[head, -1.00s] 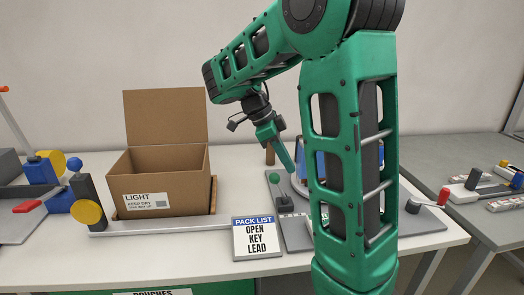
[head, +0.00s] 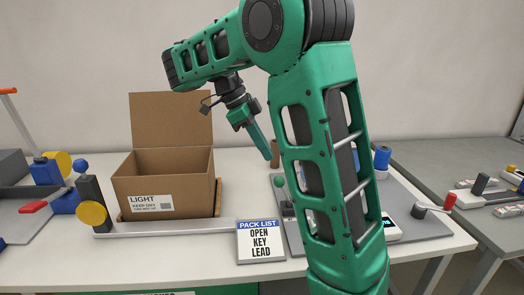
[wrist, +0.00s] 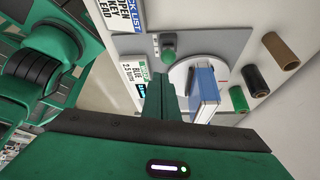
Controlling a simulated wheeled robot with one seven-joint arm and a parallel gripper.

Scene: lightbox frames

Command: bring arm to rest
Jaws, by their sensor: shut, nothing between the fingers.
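My green arm stands in front of the table in the head view, its forearm reaching left and its wrist pointing down. My gripper (head: 265,152) is shut and empty, its narrow green fingers in the air to the right of the cardboard box. In the wrist view my gripper (wrist: 172,85) is also shut, above the grey station plate. A blue upright thing (wrist: 205,95) on a round white plate is beside the fingers there. The green-knobbed lever (wrist: 168,50) is just beyond the fingertips.
An open cardboard box (head: 165,185) marked LIGHT stands on the table. A pack list sign (head: 261,241) reads OPEN, KEY, LEAD. A red-handled crank (head: 448,201) is at the table's right.

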